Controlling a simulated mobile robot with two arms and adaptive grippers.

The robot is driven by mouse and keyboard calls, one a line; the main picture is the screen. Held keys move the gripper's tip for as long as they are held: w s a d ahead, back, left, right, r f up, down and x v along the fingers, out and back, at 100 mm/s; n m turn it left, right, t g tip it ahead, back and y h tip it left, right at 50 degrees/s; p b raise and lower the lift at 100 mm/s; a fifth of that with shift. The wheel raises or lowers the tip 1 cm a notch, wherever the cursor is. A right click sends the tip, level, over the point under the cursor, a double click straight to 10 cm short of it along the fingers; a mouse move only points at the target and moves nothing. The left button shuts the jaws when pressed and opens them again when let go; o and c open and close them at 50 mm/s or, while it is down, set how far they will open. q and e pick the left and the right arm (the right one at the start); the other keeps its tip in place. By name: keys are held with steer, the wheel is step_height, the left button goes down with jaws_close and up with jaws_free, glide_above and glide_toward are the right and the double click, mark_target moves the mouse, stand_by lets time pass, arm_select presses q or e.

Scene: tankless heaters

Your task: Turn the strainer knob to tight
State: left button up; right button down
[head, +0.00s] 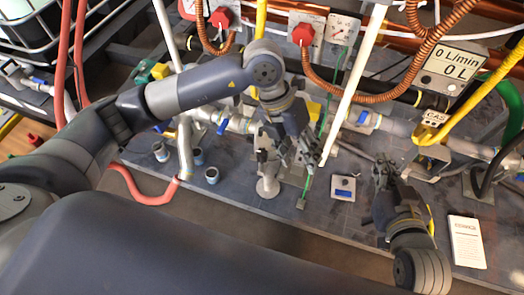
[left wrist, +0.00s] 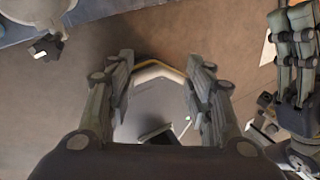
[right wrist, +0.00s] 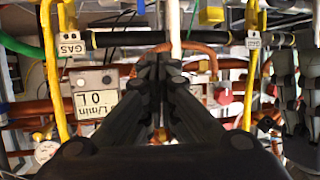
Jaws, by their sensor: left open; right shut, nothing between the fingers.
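A grey upright fitting with a round flanged foot (head: 268,186) stands on the grey bench, just below and left of my left gripper; it may be the strainer, but I cannot make out its knob for certain. My left gripper (head: 306,158) is open above the bench, with nothing between its fingers, which also show in the left wrist view (left wrist: 161,66). A grey round body (left wrist: 35,10) with a small black part below it shows at that view's top left. My right gripper (head: 382,163) is shut and empty to the right, and its closed fingers fill the middle of the right wrist view (right wrist: 160,65).
A small grey box with a blue display (head: 343,188) and a white booklet (head: 467,242) lie on the bench. Small cups (head: 211,175) stand at left. A white pipe (head: 354,85) rises beside my left gripper. Yellow, copper and red hoses crowd the back.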

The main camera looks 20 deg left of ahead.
mark_target(262, 152)
arm_select(q)
steer(key=w+a+n+t+y, duration=0.1)
steer(key=w+a+y, duration=0.35)
steer(key=a, duration=0.55)
steer(key=f+b, duration=0.1)
steer(key=f, duration=0.4)
steer(key=shift+s+a+f+b, duration=0.15)
steer(key=shift+s+f+b, duration=0.05)
steer(key=shift+f+b, duration=0.15)
step_height(262, 152, down, 5)
steer(key=shift+r+b, duration=0.2)
steer(key=shift+b, duration=0.45)
steer(key=shift+f, duration=0.35)
arm_select(e)
step_height(262, 152, up, 16)
steer(key=a+t+y, duration=0.2)
steer(key=t+y, duration=0.1)
steer(key=t, duration=0.6)
arm_select(q)
steer(key=shift+c, duration=0.6)
arm_select(e)
steer(key=shift+w+a+f, duration=0.1)
arm_select(q)
steer(key=c, duration=1)
